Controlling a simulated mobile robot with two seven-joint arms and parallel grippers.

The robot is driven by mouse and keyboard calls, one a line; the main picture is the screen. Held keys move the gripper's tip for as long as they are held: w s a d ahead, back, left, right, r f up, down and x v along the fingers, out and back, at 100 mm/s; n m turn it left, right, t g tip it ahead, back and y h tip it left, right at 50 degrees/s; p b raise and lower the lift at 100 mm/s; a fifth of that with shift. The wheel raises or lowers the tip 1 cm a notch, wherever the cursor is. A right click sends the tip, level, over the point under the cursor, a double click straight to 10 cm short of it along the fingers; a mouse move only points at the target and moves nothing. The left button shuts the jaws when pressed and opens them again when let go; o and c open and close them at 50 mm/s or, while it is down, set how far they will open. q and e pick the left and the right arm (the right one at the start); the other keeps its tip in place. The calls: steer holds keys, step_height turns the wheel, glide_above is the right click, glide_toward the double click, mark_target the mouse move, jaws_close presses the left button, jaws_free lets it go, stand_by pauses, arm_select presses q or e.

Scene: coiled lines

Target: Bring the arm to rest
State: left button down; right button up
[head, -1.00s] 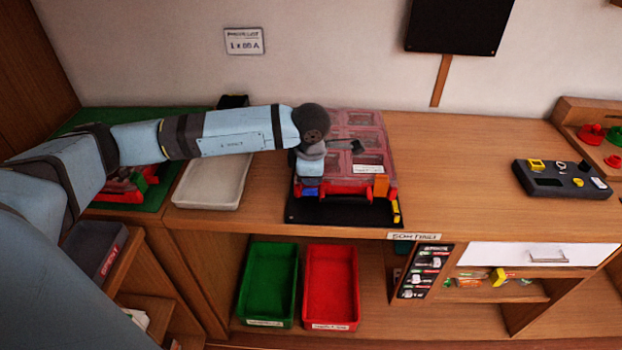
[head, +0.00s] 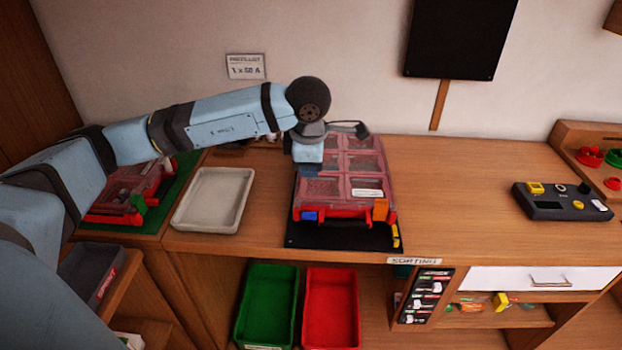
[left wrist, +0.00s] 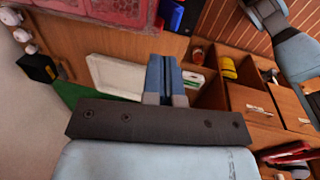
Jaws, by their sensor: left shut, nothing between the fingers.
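My left arm reaches in from the left in the head view. Its gripper (head: 308,152) is over the back left part of a clear-lidded red organizer case (head: 352,190) and hides part of it. In the left wrist view the gripper's blue fingers (left wrist: 160,76) are together with nothing between them. The case lies closed on a black mat (head: 340,237) on the wooden bench; part of it also shows at the top of the left wrist view (left wrist: 105,12). My right gripper is in neither view.
A white tray (head: 213,200) stands left of the case, with another red case (head: 125,192) on a green mat farther left. Green (head: 267,305) and red (head: 331,308) bins are below. The bench right of the case is clear up to a black device (head: 560,202).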

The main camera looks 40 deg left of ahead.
arm_select(q)
steer(key=shift+s+d+r, duration=0.25)
steer(key=shift+s+r, duration=0.05)
steer(key=shift+r, duration=0.4)
